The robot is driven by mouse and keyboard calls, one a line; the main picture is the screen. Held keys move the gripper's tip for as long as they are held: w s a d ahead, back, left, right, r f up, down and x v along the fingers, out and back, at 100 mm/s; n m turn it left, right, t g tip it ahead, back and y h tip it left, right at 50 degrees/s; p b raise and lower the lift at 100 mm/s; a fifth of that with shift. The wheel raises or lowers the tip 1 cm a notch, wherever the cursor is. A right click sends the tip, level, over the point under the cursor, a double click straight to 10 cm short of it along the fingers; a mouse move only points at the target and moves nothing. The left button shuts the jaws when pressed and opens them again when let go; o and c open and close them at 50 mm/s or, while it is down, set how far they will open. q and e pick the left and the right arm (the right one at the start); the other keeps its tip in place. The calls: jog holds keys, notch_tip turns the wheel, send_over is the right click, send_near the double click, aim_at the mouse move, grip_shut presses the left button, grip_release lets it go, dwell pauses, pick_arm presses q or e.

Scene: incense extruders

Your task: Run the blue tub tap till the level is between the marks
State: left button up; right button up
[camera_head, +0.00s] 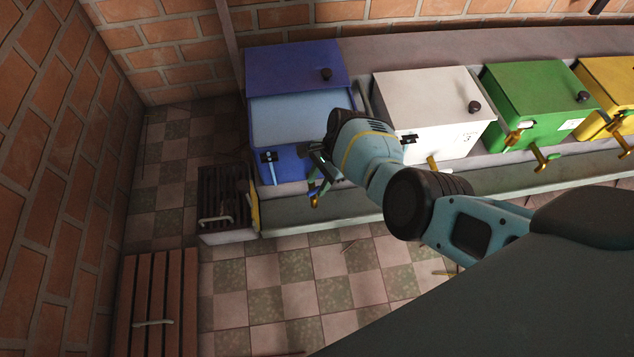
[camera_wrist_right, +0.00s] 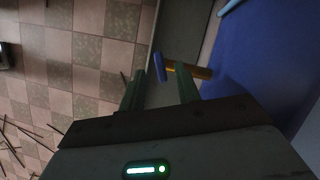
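The blue tub (camera_head: 265,122) stands at the left end of the row of tubs, with a black knob on its lid and a pale blue panel. A small gauge with a light tube (camera_head: 271,170) is on its front; level and marks are too small to read. The brass tap (camera_wrist_right: 190,70) with a blue handle (camera_wrist_right: 158,67) sticks out low on the tub's front. My right gripper (camera_head: 317,175) is at this tap, pointing down towards it. Its two fingers are apart, with the tap's handle end between or just beyond their tips; contact cannot be told. My left gripper is out of view.
White (camera_head: 425,110), green (camera_head: 530,105) and yellow (camera_head: 610,85) tubs with taps stand to the right. A dark grate (camera_head: 222,195) lies left of the ledge below the blue tub. A slatted wooden panel (camera_head: 157,300) is at lower left. The tiled floor in front is mostly clear.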

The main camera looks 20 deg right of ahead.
jog(key=p+v, duration=0.3)
jog(key=v, duration=0.3)
jog(key=shift+r, duration=0.1)
